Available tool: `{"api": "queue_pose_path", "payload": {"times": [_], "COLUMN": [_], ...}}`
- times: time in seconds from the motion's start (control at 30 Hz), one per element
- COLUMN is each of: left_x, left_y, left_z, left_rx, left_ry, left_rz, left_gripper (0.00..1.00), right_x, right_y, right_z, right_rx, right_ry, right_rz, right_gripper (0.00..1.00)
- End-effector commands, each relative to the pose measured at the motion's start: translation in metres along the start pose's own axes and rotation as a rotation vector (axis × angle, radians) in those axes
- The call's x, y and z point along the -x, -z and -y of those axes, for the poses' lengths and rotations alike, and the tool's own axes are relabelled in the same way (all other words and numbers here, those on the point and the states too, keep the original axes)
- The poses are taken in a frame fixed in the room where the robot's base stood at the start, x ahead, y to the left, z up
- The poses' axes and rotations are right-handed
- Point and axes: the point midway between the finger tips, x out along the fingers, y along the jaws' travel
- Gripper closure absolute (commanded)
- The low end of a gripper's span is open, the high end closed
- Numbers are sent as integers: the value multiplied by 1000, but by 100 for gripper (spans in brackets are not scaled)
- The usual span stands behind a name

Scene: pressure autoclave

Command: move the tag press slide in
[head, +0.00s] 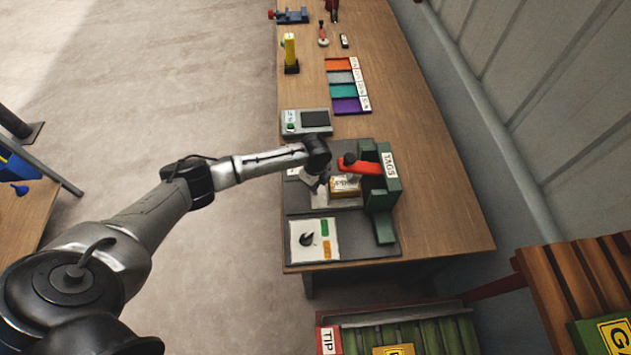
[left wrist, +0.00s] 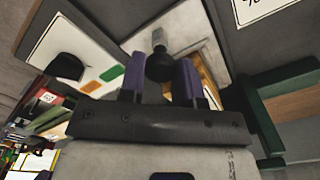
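The tag press (head: 381,196) is a green frame marked TAGS with a red lever (head: 362,166). Its pale slide plate (head: 325,200) carries a tan lettered block (head: 345,186) under the lever. The plate also shows in the left wrist view (left wrist: 183,24). My left gripper (head: 318,183) is at the slide's left end. In the left wrist view, its purple fingers (left wrist: 160,72) stand on either side of the slide's dark round knob (left wrist: 159,66), which has a grey stem. The knob nearly fills the gap; whether the fingers press on it is unclear. My right gripper is out of view.
A dial panel (head: 313,240) with green and orange labels lies just in front of the press. A grey device (head: 306,121) with a dark screen is behind it, then a row of coloured trays (head: 345,91). Bare wooden bench (head: 440,215) lies to the right.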

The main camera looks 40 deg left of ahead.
Motion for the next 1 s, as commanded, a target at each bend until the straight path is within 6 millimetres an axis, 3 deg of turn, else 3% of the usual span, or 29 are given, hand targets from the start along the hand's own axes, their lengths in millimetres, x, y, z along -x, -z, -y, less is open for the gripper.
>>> {"api": "queue_pose_path", "payload": {"times": [0.27,0.57,0.77,1.0], "left_x": [0,2,27,75], "left_y": [2,1,0,0], "left_z": [1,1,1,1], "left_rx": [0,-1,-1,-1], "left_ry": [5,4,6,7], "left_rz": [-4,-3,-2,-2], "left_gripper": [45,44,44,44], "right_x": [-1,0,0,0], "right_y": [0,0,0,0], "right_z": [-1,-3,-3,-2], "right_rx": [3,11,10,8], "right_ry": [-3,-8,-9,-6], "right_rz": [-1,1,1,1], "right_gripper": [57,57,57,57]}}
